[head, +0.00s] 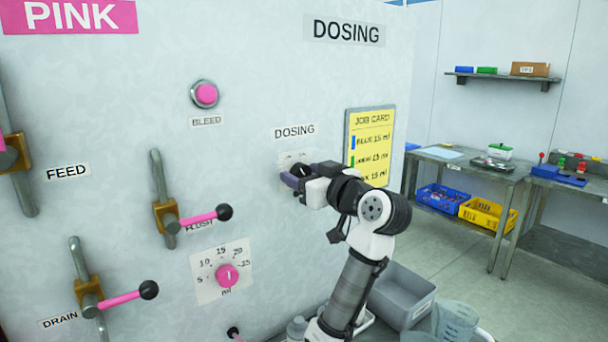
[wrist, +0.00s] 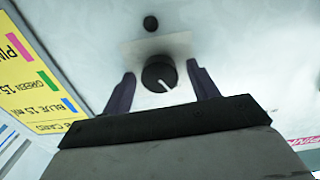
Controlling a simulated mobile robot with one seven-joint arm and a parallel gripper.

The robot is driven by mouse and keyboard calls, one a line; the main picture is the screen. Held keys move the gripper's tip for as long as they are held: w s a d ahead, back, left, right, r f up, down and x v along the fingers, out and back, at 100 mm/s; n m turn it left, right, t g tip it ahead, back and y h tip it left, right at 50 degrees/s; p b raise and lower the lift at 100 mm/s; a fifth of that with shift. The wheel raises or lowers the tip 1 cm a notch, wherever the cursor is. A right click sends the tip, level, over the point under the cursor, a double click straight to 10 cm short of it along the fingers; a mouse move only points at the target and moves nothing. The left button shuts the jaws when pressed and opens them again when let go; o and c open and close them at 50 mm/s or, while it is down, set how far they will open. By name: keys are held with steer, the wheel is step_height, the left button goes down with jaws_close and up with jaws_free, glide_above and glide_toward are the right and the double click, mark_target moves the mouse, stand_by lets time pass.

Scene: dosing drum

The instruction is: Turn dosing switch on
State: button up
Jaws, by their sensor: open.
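The dosing switch (wrist: 159,74) is a round black knob with a white pointer line, on a pale plate on the white panel. In the wrist view its pointer slants toward the lower right. My gripper (wrist: 160,82) is open, with one dark finger on each side of the knob and a visible gap to both. In the head view my gripper (head: 291,178) is at the panel under the small DOSING label (head: 294,132) and hides most of the switch. Whether the fingertips reach past the knob's face I cannot tell.
A yellow job card (head: 369,147) hangs just right of my gripper. The pink bleed button (head: 206,95), the flush lever (head: 197,217) and the pink ml dial (head: 227,275) are to the left. A grey bin (head: 405,295) stands below my arm.

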steer(key=shift+c, duration=0.3)
steer(key=c, duration=0.9)
steer(key=shift+m, duration=0.3)
steer(key=m, duration=0.5)
steer(key=shift+m, duration=0.3)
steer(key=m+p, duration=0.1)
steer(key=m, duration=0.4)
steer(key=shift+m, duration=0.3)
